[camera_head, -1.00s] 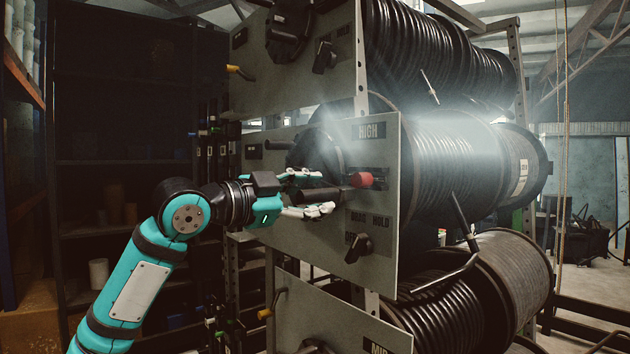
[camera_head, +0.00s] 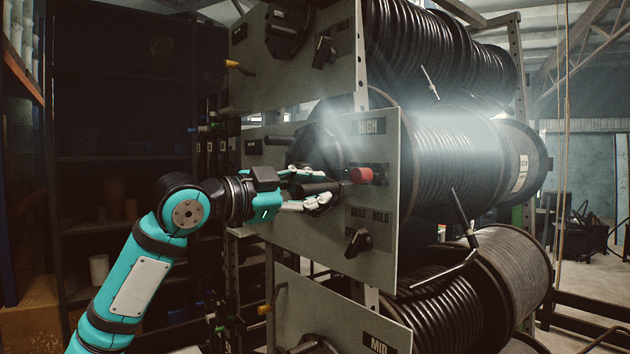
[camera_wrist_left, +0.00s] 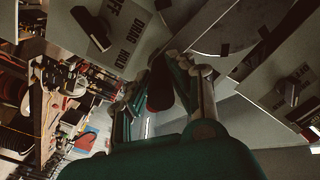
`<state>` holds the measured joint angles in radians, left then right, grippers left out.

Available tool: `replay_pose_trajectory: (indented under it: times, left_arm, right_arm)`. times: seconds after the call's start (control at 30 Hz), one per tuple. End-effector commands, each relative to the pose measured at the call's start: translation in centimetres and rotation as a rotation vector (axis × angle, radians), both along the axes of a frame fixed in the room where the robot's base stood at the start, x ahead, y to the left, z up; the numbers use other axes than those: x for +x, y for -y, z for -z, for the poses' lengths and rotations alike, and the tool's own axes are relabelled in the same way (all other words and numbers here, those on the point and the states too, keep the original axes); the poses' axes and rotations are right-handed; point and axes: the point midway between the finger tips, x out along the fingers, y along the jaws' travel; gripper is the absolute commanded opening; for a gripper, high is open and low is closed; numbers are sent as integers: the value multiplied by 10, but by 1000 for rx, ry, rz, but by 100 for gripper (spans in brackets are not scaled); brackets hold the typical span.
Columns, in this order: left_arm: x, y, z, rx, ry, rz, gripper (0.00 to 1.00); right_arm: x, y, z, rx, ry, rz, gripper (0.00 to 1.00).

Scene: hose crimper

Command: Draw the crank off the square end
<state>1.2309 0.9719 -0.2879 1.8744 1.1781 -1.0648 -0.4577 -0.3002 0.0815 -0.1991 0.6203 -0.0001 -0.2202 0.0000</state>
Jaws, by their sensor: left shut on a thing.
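My left gripper (camera_head: 312,187) reaches in from the left to the front of the middle panel (camera_head: 283,230) marked HIGH. Its fingers are shut on the dark cylindrical grip of the crank (camera_head: 318,188), which lies roughly level between them. In the left wrist view the grip (camera_wrist_left: 160,90) shows end-on as a dark, reddish cylinder between the two fingers. The crank's arm and the square end are hidden behind the fingers, so I cannot tell how the crank sits on it. My right gripper is not in view.
A red knob (camera_head: 361,175) sits just right of the fingertips. A black selector switch (camera_head: 357,242) is below them, under DRAG and HOLD labels. Hose reels (camera_head: 460,165) fill the space behind the panel. Dark shelving (camera_head: 122,130) stands at the left.

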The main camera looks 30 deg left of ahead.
Motion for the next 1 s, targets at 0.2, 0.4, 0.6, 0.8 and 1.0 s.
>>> replay_pose_trajectory:
  times: [0.2,0.4,0.6,0.8,1.0]
  left_arm:
    - [0,-1,-1,-1,2,-2,0]
    - [-1,-2,0,0,1,-2,0]
    - [-6,-4,1,-1,-1,-2,0]
    - [-11,-6,2,1,-4,-3,0]
    - [-17,-7,2,2,-5,-1,0]
  right_arm:
    - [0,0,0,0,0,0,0]
    - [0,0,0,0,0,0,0]
    - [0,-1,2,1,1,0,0]
    - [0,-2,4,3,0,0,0]
    - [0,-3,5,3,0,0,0]
